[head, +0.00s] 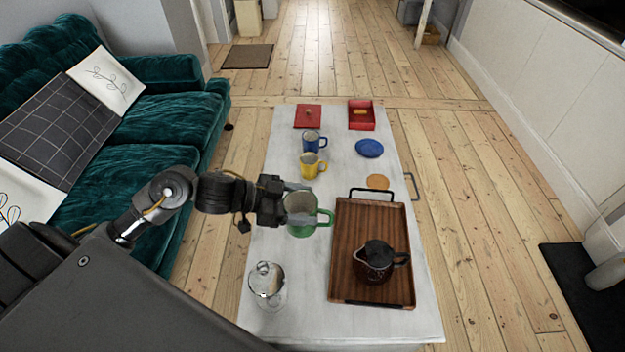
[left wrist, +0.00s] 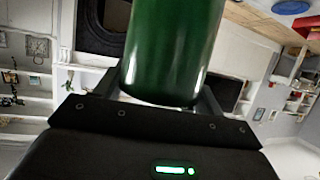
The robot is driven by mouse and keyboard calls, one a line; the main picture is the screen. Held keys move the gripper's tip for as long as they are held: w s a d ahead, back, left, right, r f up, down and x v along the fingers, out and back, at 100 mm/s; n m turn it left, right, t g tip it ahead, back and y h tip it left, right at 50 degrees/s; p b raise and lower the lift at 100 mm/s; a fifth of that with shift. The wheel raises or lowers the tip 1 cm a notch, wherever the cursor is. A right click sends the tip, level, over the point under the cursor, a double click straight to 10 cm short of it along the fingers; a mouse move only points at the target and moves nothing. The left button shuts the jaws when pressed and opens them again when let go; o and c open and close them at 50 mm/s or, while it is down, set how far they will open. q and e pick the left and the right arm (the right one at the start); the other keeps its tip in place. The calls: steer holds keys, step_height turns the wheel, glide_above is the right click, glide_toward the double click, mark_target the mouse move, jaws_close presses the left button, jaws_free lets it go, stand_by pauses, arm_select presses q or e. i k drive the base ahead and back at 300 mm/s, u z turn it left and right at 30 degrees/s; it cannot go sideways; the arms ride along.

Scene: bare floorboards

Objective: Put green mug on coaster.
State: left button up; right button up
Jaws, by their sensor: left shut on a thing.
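The green mug (head: 300,226) is in the jaws of my left gripper (head: 299,203), over the left-middle part of the white table. It looks roughly upright with its handle to the right. Its green side (left wrist: 172,50) fills the middle of the left wrist view, between the fingers. I cannot tell for sure how high it is above the table. The round tan coaster (head: 377,182) lies empty to the right of and beyond the mug, just past the tray's far handle. My right gripper is not in view.
A wooden tray (head: 345,225) bearing a dark pot (head: 375,262) is right of the mug. A glass jar (head: 267,284) stands in front. A yellow mug (head: 311,166), blue mug (head: 314,141), blue saucer (head: 369,148), red book (head: 308,116) and red box (head: 361,124) lie beyond.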

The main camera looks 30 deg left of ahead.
mark_target(377, 178)
steer(key=k, duration=1)
steer(key=z, duration=1.45)
steer(key=i, duration=3.2)
steer(key=u, duration=1.5)
steer(key=i, duration=1.6)
